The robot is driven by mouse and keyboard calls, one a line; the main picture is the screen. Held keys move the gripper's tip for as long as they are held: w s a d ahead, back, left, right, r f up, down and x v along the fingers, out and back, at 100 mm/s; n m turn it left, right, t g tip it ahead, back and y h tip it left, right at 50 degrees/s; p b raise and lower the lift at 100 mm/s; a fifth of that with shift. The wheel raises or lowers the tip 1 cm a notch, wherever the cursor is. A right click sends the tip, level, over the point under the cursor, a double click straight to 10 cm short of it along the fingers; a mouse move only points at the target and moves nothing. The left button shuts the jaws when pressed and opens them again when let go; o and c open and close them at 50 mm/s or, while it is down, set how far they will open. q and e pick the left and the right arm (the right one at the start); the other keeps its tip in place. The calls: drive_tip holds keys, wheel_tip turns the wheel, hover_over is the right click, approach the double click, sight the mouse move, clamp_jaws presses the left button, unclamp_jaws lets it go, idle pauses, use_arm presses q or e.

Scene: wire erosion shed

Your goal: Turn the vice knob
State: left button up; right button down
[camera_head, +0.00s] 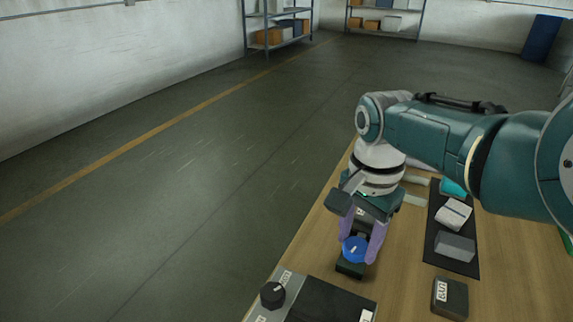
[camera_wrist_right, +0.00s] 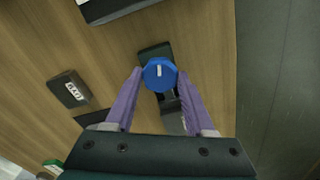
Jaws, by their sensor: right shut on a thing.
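The vice knob (camera_head: 354,249) is blue with a white mark on top, on a small dark vice (camera_head: 350,270) on the wooden table. It also shows in the right wrist view (camera_wrist_right: 159,74), between the purple fingertips. My right gripper (camera_head: 361,245) reaches down from above and is shut on the knob, one finger on each side. In the right wrist view my right gripper (camera_wrist_right: 160,82) has its fingertips against the knob's sides. The white mark points nearly up and down in that view. My left gripper is not in view.
A black mat (camera_head: 440,262) carries a grey block (camera_head: 455,246) and a pale folded item (camera_head: 454,213). A dark labelled block (camera_head: 450,298) lies in front. Open floor is left of the table.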

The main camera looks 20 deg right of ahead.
drive_tip(key=n, duration=0.5)
drive_tip(key=shift+n+p, duration=0.3)
drive_tip(key=shift+p, duration=0.1)
drive_tip(key=n, duration=1.5)
drive_tip(key=shift+c, duration=1.3)
unclamp_jaws()
drive_tip(key=shift+r+p, duration=0.1)
drive_tip(key=shift+p, duration=0.25)
